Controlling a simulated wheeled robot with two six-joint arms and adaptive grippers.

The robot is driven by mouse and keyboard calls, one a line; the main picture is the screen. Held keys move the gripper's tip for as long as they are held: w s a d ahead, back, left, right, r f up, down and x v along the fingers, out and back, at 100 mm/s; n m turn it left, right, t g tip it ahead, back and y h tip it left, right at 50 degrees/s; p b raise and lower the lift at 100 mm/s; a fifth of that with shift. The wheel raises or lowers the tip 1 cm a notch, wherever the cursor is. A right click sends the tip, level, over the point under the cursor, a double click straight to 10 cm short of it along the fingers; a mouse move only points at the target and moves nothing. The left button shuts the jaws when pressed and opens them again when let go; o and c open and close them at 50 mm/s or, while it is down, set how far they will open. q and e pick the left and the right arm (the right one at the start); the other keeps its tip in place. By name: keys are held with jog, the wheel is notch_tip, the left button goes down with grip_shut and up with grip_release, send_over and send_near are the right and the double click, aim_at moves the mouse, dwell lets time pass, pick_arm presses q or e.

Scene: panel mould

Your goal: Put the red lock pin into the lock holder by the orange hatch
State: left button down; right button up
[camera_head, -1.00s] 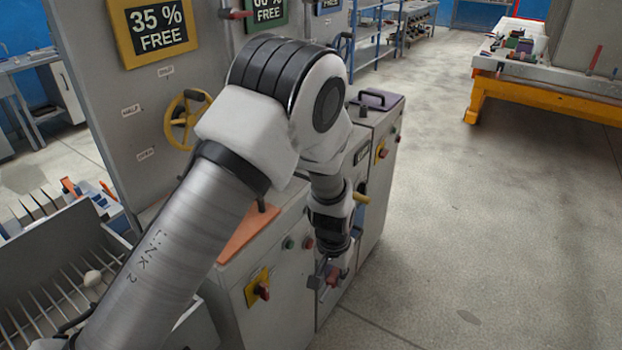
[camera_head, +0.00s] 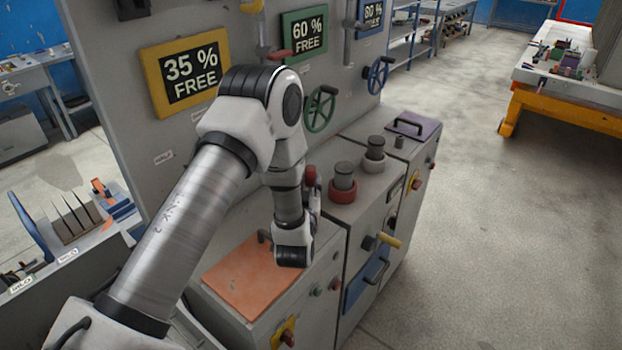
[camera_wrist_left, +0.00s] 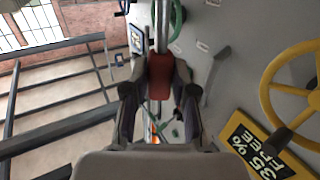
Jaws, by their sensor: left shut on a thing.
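My left gripper (camera_head: 313,190) is partly hidden behind its own wrist, above the cabinet top. A red piece, the lock pin (camera_head: 311,175), shows at its tip. In the left wrist view the fingers of my left gripper (camera_wrist_left: 158,95) are shut on the red lock pin (camera_wrist_left: 160,72), which is clear of any surface. The orange hatch (camera_head: 245,280) lies flat on the cabinet top, below and left of the gripper; my wrist covers its right edge. I cannot make out the lock holder for certain. My right gripper is not in view.
A red-collared knob (camera_head: 342,190) and a grey knob (camera_head: 373,160) stand right of the gripper. A green handwheel (camera_head: 320,108) and the 35 % sign (camera_head: 186,72) are on the wall panel behind. A yellow handle (camera_head: 389,240) juts from the cabinet front. Floor at right is clear.

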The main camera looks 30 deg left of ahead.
pick_arm(q)
jog(key=shift+s+d+r, duration=0.1)
jog(key=shift+d+r, duration=0.05)
jog(key=shift+d, duration=0.1)
jog(key=shift+s, duration=0.1)
notch_tip(320, 180, down, 6)
jog(key=b, duration=0.5)
jog(key=shift+r, duration=0.1)
jog(key=shift+b, duration=0.45)
dwell(1.1)
jog(key=shift+f+b, duration=0.3)
jog(key=shift+f, duration=0.05)
jog(key=shift+b, duration=1.05)
dwell(3.8)
